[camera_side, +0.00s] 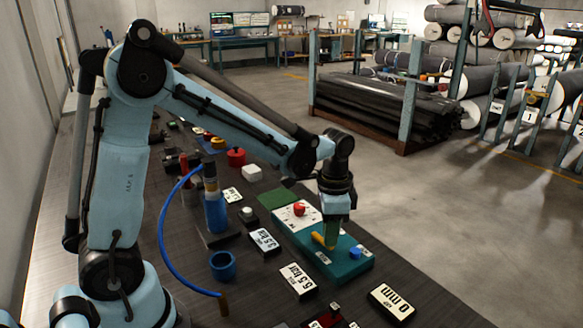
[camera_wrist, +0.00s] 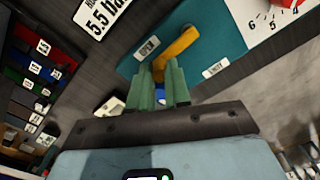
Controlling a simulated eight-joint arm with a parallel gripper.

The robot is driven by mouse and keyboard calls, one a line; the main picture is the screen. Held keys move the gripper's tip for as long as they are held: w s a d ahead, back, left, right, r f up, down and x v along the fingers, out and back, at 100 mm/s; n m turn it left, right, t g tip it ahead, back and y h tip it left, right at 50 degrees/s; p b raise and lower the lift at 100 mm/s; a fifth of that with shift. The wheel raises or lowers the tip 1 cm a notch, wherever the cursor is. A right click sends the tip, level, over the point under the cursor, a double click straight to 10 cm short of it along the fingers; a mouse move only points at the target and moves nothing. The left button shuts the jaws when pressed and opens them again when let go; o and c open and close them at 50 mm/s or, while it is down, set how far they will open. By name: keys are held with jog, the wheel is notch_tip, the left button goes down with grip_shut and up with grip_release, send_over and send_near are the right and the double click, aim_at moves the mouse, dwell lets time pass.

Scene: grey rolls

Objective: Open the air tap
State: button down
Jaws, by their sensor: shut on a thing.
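The air tap has a yellow lever handle (camera_side: 319,240) on a teal panel box (camera_side: 345,272) on the bench. In the wrist view the bent yellow handle (camera_wrist: 181,44) runs down between the green fingertips of my gripper (camera_wrist: 166,76). My gripper is shut on the handle's free end. In the side view my gripper (camera_side: 332,242) points straight down over the box, just right of the visible part of the handle. Small labels sit on either side of the handle; one seems to read OPEN (camera_wrist: 147,48). The fingers hide the gripped end.
A blue cylinder (camera_side: 215,212) with a blue hose (camera_side: 168,255), a blue cup (camera_side: 223,265) and number cards (camera_side: 297,281) lie to the left. Another card (camera_side: 391,303) lies in front.

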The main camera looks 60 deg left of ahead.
jog(key=shift+s+m, duration=0.1)
jog(key=shift+m, duration=0.2)
jog(key=c, duration=1.1)
grip_release()
notch_tip(320, 180, up, 12)
jog(key=shift+r, duration=0.1)
jog(key=shift+s, duration=0.1)
jog(key=s+f+n+t, duration=0.1)
jog(key=s+n+t, duration=0.1)
jog(key=s, duration=0.1)
jog(key=s+f+n+t, duration=0.2)
jog(key=s, duration=0.1)
jog(key=s+f+n+t, duration=0.1)
jog(key=s+n+t, duration=0.2)
jog(key=shift+s+a+f, duration=0.1)
jog(key=shift+a+f, duration=0.05)
jog(key=shift+f, duration=0.15)
